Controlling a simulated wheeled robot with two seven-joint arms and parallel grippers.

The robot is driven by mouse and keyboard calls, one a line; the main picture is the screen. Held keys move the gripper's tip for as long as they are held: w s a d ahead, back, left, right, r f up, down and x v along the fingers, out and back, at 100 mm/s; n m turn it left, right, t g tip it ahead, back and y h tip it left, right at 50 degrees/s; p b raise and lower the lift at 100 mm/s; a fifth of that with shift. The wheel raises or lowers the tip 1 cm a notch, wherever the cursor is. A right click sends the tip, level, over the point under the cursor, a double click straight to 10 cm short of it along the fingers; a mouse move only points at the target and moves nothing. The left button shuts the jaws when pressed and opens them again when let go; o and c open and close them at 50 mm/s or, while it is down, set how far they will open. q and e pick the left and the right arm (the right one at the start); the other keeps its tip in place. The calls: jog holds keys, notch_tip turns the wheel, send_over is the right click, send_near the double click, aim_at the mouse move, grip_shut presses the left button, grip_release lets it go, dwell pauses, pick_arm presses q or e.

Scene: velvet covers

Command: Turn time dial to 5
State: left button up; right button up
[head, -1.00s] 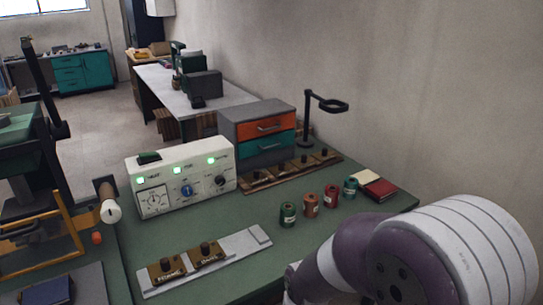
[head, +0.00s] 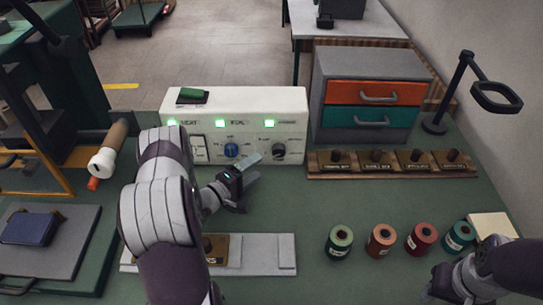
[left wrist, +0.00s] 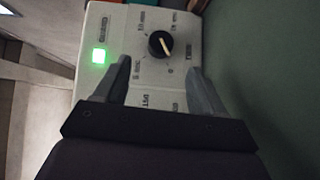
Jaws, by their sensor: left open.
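The white control box (head: 240,105) stands on the green bench with a blue dial (head: 231,150) and a black dial (head: 278,150) on its front. I cannot read which label says time. My left gripper (head: 256,168) is open and empty in front of the box, its fingers pointing at the black dial. In the left wrist view the black dial (left wrist: 160,44) shows a pale pointer and lies just beyond and between the spread fingertips (left wrist: 160,70), apparently not gripped. The numbers around it are too small to read. My right gripper (head: 447,283) is partly visible at lower right.
Green lights (head: 220,123) glow above the dials. A drawer unit (head: 360,95) and a wooden rack (head: 390,165) stand right of the box. Several thread spools (head: 381,240) stand at front right. A metal plate (head: 262,252) lies below my left arm.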

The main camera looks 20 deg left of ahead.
aim_at(276, 154)
pick_arm(q)
jog(key=x, duration=0.8)
jog(key=shift+w, duration=0.1)
jog(key=shift+p, duration=0.3)
jog(key=c, duration=1.1)
